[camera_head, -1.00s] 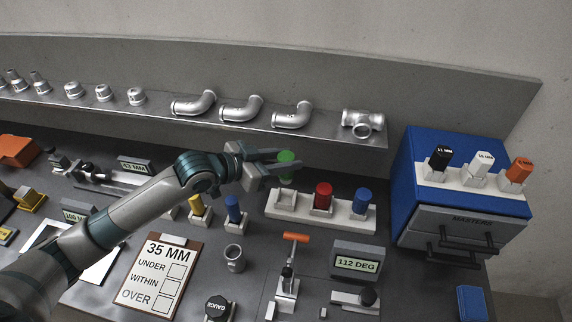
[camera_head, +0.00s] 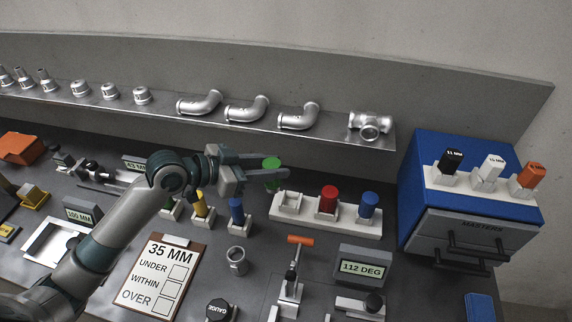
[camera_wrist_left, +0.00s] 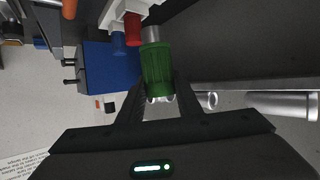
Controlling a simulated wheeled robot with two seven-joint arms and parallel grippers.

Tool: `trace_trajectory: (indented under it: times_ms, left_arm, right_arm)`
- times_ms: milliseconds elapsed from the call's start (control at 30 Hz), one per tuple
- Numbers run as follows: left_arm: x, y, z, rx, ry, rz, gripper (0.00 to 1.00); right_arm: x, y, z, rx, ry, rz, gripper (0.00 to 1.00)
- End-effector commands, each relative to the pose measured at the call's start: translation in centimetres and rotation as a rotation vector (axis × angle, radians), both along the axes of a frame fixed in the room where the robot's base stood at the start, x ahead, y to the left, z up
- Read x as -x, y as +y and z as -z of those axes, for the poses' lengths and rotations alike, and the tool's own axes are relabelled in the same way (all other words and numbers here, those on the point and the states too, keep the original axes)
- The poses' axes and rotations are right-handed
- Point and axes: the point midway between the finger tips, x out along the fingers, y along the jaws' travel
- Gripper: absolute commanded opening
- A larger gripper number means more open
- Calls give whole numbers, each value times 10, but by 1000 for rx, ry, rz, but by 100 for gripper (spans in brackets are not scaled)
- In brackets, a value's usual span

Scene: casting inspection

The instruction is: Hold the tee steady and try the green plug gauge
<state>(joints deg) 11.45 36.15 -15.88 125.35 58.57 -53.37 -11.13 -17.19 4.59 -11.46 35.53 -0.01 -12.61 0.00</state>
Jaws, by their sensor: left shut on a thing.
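My left gripper (camera_head: 268,176) is shut on the green plug gauge (camera_head: 271,168), held above the bench, just left of the white rack's (camera_head: 350,230) empty left slot. In the left wrist view the green ribbed handle (camera_wrist_left: 158,72) sits between the fingers, with its bare metal end toward the top. A silver tee (camera_head: 368,122) lies at the right end of the back shelf; no gripper touches it. A short silver fitting (camera_head: 237,261) with an open top stands on the bench below my left gripper. My right gripper is not in view.
Red (camera_head: 328,199) and blue (camera_head: 369,204) gauges stand in the white rack. A toggle clamp with an orange handle (camera_head: 300,240) and an angle display (camera_head: 364,266) are in front. A blue masters cabinet (camera_head: 418,180) stands right. A 35 MM card (camera_head: 160,276) lies front left.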

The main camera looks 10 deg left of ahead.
Motion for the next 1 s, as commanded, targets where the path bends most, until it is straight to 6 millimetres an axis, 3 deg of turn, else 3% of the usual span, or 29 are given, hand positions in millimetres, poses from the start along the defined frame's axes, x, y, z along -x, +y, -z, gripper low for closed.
trace_trajectory:
  times_ms: [200,400,1000]
  left_arm:
    - [42,29,-3,-2,-13,63,8]
    - [66,44,-6,-14,-32,103,8]
    - [70,47,-8,-17,-36,111,8]
  right_arm:
    - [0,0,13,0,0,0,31]
    - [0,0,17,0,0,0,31]
    - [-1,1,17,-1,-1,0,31]
